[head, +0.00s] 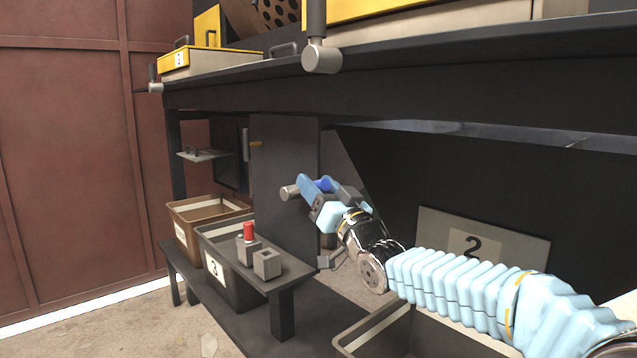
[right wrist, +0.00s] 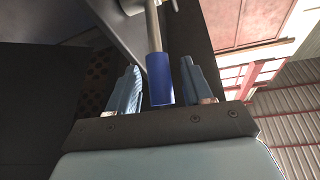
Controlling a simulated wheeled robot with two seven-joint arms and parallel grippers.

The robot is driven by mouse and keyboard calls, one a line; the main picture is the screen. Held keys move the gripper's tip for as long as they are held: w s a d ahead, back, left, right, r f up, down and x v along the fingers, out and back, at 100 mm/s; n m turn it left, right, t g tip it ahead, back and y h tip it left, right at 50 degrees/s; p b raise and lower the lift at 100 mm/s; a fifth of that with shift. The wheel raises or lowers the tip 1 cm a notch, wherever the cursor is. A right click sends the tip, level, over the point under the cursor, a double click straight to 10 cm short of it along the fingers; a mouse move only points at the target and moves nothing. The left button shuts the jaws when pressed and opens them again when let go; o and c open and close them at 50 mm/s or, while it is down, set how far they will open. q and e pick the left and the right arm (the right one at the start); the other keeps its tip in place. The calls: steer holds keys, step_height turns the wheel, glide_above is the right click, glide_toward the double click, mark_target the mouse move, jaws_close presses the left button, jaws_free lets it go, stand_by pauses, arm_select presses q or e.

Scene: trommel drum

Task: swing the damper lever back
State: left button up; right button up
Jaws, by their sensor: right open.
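The damper lever shows in the right wrist view as a grey rod ending in a blue grip (right wrist: 159,78). My right gripper (right wrist: 161,84) is open, with one light-blue finger on each side of the blue grip. The grip lies nearer the right finger in that view, and I cannot tell whether either finger touches it. In the head view my right gripper (head: 324,190) is in front of the dark panel under the bench, and a darker blue piece of the grip (head: 323,184) shows between its fingers. The lever's mount is not clear. My left gripper is out of view.
The dark bench edge (head: 420,70) runs above my right arm. Below stand a bin marked 3 (head: 222,290), a brown bin (head: 183,212), and grey blocks, one with a red knob (head: 249,231). A panel marked 2 (head: 520,252) is behind the arm.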

jaws_close()
stand_by(0.3)
steer(key=shift+w+r+p, duration=0.1)
steer(key=shift+r+p, duration=0.25)
steer(key=shift+p, duration=0.2)
steer(key=r+g+p, duration=0.1)
steer(key=p, duration=0.1)
steer(key=r+g+h+p, duration=0.1)
steer(key=p, duration=0.1)
steer(key=w+r+p, duration=0.1)
steer(key=p, duration=0.1)
steer(key=shift+w+a+n+g+h, duration=0.1)
steer(key=shift+a+n+g+h, duration=0.2)
steer(key=shift+a+g, duration=0.1)
steer(key=shift+w+a+r+g+h+p, duration=0.15)
steer(key=shift+w+g+h+p, duration=0.2)
steer(key=shift+g+p, duration=0.25)
steer(key=shift+w+a+r+n+g+h, duration=0.3)
steer(key=shift+w+a+r+g+h, duration=0.3)
steer(key=shift+g, duration=0.5)
